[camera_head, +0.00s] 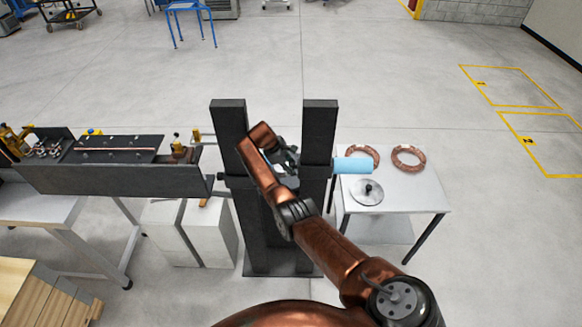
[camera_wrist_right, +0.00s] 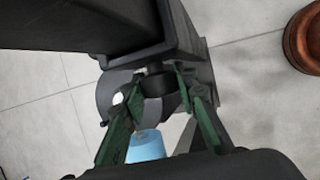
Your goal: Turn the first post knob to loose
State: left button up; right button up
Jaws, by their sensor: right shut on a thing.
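Two dark upright posts stand in the head view, a left post (camera_head: 228,135) and a right post (camera_head: 319,135). My right gripper (camera_head: 284,160) reaches between them, partly covered by its own arm. In the right wrist view, the green-sided fingers of my right gripper (camera_wrist_right: 159,86) close on both sides of a short black round knob (camera_wrist_right: 158,83) beneath a dark post block (camera_wrist_right: 150,55). The knob is hidden in the head view, and its turn angle cannot be told. A light blue cylinder (camera_head: 353,165) sticks out right of the right post. My left gripper is out of view.
A long dark bench machine (camera_head: 110,180) stands left of the posts. A white table (camera_head: 420,190) on the right carries two copper coils (camera_head: 408,158) and a metal disc (camera_head: 366,192). Wooden slats (camera_head: 40,295) fill the lower left. Open floor lies behind.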

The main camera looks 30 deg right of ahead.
jog(key=shift+s+f, duration=0.15)
jog(key=shift+f, duration=0.05)
jog(key=o, duration=1.2)
jog(key=shift+c, duration=0.2)
jog(key=shift+r, duration=0.1)
jog(key=shift+r, duration=0.2)
jog(key=v, duration=1.1)
jog(key=shift+a+r, duration=0.25)
jog(key=shift+a, duration=0.05)
